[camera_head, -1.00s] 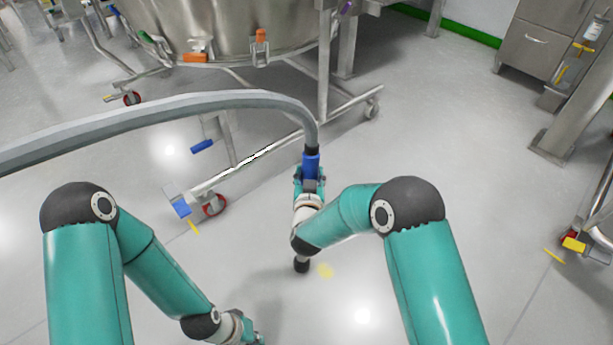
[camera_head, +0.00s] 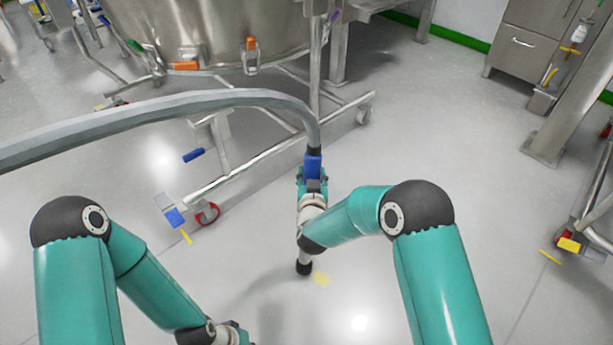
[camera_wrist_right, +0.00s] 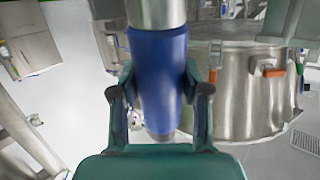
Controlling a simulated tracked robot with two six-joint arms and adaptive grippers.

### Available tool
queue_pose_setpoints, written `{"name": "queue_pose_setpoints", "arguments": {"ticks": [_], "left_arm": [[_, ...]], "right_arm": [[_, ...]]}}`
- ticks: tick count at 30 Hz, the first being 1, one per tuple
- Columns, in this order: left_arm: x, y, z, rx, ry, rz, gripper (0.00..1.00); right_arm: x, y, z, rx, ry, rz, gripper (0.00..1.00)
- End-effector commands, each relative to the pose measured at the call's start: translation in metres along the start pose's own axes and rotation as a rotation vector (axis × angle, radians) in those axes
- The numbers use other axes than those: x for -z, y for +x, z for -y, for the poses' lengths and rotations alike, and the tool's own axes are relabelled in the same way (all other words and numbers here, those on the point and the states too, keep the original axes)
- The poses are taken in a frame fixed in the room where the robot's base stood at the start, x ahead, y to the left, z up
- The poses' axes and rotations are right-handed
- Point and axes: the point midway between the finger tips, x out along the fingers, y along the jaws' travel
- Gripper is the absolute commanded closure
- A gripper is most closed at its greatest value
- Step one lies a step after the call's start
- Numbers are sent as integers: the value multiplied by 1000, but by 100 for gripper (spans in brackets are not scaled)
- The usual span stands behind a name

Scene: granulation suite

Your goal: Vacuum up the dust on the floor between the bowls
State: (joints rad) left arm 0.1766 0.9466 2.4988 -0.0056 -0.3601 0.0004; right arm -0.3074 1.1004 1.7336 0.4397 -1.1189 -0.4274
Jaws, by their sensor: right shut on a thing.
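A small pale-yellow dust patch (camera_head: 321,279) lies on the grey floor. My right gripper (camera_head: 313,174) is shut on the blue handle of the vacuum wand (camera_head: 313,163). The wand points down, and its black nozzle (camera_head: 304,268) is just left of the dust, at or near the floor. In the right wrist view the fingers (camera_wrist_right: 159,82) close around the blue handle (camera_wrist_right: 158,60) from both sides. A steel bowl (camera_head: 215,30) on a wheeled frame stands at the back. My left gripper (camera_head: 238,335) is at the bottom edge, mostly cut off.
A grey hose (camera_head: 200,103) arches from the left edge to the wand. The bowl's frame has a caster (camera_head: 207,213) left of the wand and another (camera_head: 364,115) behind it. Another wheeled frame (camera_head: 595,225) stands at the right edge. Floor right of the dust is clear.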

Motion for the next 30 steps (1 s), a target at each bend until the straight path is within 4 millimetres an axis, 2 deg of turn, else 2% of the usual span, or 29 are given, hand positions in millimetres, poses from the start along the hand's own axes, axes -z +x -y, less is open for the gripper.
{"name": "queue_pose_setpoints", "arguments": {"ticks": [30], "left_arm": [[0, 5, 2, 0, 0, 0, 100]], "right_arm": [[-7, -54, -51, 0, 0, -2, 89]]}}
